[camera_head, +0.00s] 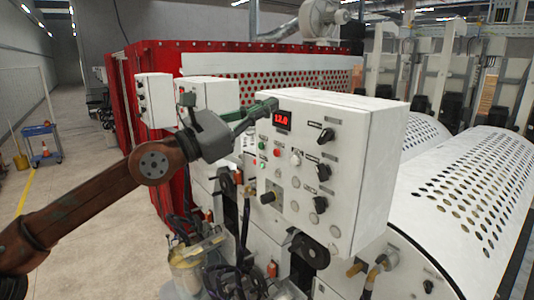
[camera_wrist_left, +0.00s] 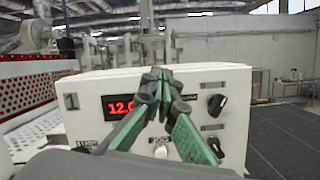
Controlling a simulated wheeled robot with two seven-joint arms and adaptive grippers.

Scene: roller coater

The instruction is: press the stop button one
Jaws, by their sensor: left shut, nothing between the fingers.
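A white control box (camera_head: 345,150) carries a lit red number display (camera_head: 282,120). Below the display are a small green button (camera_head: 262,146) and a small red button (camera_head: 277,152), with a pale round knob (camera_head: 296,158) to their right. I cannot read which one is the stop button. My left gripper (camera_head: 272,104) is shut and empty, at the upper left of the box face beside the display. In the left wrist view its green fingers (camera_wrist_left: 156,82) meet in front of the box face (camera_wrist_left: 228,135) and cover part of the display (camera_wrist_left: 121,106). My right gripper is not in view.
Black knobs (camera_head: 327,135) line the right of the box face. Other white boxes (camera_head: 154,99) stand behind my arm by a red perforated guard (camera_head: 140,120). White perforated covers (camera_head: 480,180) lie to the right. Open floor (camera_head: 90,230) is at the left.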

